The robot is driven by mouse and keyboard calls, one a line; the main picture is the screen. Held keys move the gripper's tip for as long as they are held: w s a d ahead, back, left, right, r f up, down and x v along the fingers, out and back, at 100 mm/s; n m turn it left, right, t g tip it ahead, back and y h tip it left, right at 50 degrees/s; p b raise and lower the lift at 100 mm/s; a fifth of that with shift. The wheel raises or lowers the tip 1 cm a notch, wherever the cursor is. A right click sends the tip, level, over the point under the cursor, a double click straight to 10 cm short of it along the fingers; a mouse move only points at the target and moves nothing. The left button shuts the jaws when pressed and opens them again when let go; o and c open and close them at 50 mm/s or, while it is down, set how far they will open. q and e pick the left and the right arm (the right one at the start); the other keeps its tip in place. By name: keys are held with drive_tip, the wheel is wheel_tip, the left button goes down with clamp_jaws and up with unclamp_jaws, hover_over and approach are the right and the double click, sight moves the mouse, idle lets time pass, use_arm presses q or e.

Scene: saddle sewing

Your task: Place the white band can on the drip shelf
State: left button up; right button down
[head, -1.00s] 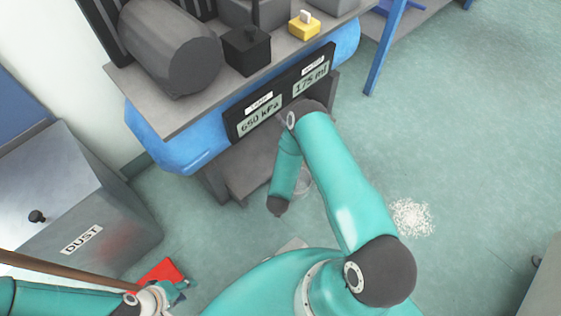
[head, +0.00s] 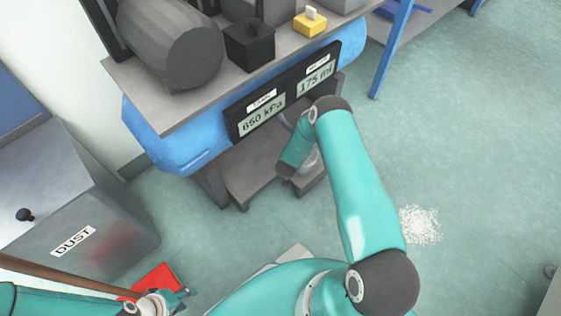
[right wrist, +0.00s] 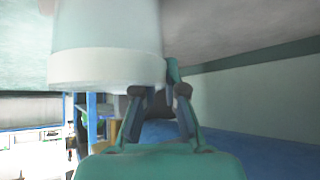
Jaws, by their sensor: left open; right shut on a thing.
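The white band can (right wrist: 105,35) is large in the right wrist view, pale grey-green with a white band along its lower edge in that picture. My right gripper (right wrist: 160,92) is shut on it. In the head view a pale bit of the can (head: 309,160) shows beside my right forearm, which hides the right gripper. A grey low shelf (head: 246,167), seemingly the drip shelf, is under the blue machine, behind the can; I cannot tell whether they touch. My left gripper (head: 165,300) is open at the lower left, by a red object (head: 158,279).
The blue tank (head: 165,150) and a display panel (head: 285,95) hang over the shelf. A grey DUST bin (head: 75,215) stands at left. A brown stick (head: 60,270) crosses the lower left. White granules (head: 420,225) lie on open floor at right.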

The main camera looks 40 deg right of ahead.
drive_tip(key=c, duration=1.2)
unclamp_jaws()
drive_tip(key=shift+c, duration=0.2)
